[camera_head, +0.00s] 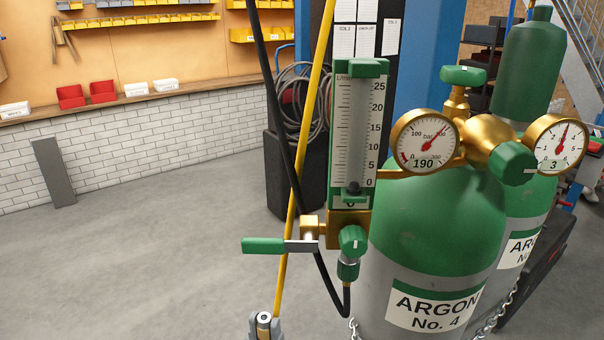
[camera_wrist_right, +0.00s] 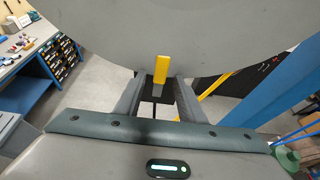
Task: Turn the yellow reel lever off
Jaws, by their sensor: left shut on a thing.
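The yellow reel lever (camera_wrist_right: 161,69) shows in the right wrist view, standing upright in the picture on a short grey shank. A large grey rounded surface (camera_wrist_right: 220,30) fills the view behind it. My right gripper (camera_wrist_right: 157,83) is open, with a finger on either side of the lever's lower part and visible gaps; I cannot tell whether the lever lies fully between the fingertips. In the head view, my left gripper (camera_head: 264,326) is at the bottom edge, shut on a small cylinder with a metal tip (camera_head: 264,318). The lever and right gripper are not visible there.
Green argon cylinders (camera_head: 430,230) with gauges, a flowmeter (camera_head: 354,130) and a green-handled valve (camera_head: 265,246) stand at the right. A yellow hose (camera_head: 308,130) and a black hose (camera_head: 275,90) run down beside them.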

